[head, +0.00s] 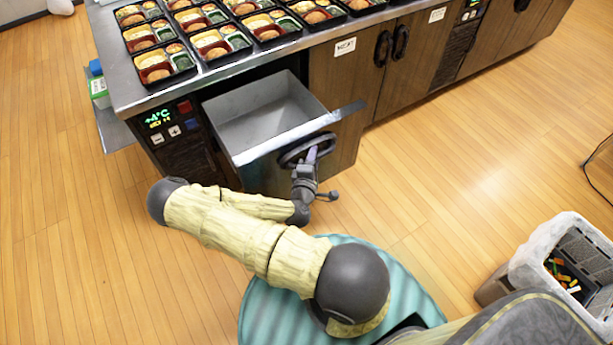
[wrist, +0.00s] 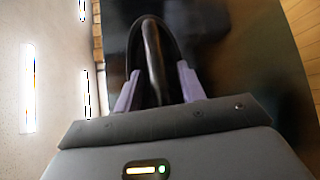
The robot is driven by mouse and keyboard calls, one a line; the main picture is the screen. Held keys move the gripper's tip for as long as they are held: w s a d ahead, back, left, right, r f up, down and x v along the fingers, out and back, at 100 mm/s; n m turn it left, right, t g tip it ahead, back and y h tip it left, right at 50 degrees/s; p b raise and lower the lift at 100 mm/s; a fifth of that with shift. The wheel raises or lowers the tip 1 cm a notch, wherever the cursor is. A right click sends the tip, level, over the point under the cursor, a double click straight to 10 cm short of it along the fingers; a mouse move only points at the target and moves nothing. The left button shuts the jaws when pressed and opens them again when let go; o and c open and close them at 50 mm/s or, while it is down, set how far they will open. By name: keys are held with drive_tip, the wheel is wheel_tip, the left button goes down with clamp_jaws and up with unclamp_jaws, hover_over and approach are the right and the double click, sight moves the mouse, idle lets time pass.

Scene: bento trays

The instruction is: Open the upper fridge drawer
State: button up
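The upper fridge drawer (head: 262,113) is a grey metal bin pulled well out of the left end of the counter, and its inside looks empty. Its dark oval handle (head: 290,157) is on the front face, which is partly hidden by my arm. My gripper (head: 312,156) is at the handle. In the wrist view, the purple fingers of my gripper (wrist: 160,78) stand on either side of the dark handle bar (wrist: 153,50). They are apart, with dark gaps seen between them and the bar.
A control panel (head: 170,125) is left of the drawer. Several filled bento trays (head: 213,46) stand on the metal counter top (head: 122,82). A closed wooden door (head: 345,80) is right of the drawer. A bin (head: 560,250) stands at lower right. The wooden floor (head: 455,170) between is clear.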

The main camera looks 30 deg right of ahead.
drive_tip(key=v, duration=1.7)
drive_tip(key=shift+p, duration=0.35)
drive_tip(key=shift+w+a+f, duration=0.1)
drive_tip(key=w+a+m+g+y+p, duration=0.1)
drive_tip(key=a+m+g+y+p, duration=0.35)
drive_tip(key=a+m+g, duration=0.3)
drive_tip(key=w+a+r+m+g+y+p, duration=0.25)
drive_tip(key=a+r+y, duration=0.2)
drive_tip(key=r, duration=0.55)
drive_tip(key=s+d+r+y+p, duration=0.1)
drive_tip(key=d+r, duration=0.1)
drive_tip(key=r, duration=0.8)
drive_tip(key=s+d+r+t+y+p, duration=0.1)
drive_tip(key=d+r+p, duration=0.1)
drive_tip(key=r, duration=0.9)
drive_tip(key=shift+s+d+r+m+y, duration=0.2)
drive_tip(key=shift+d+r+m+y, duration=0.1)
drive_tip(key=shift+d, duration=0.2)
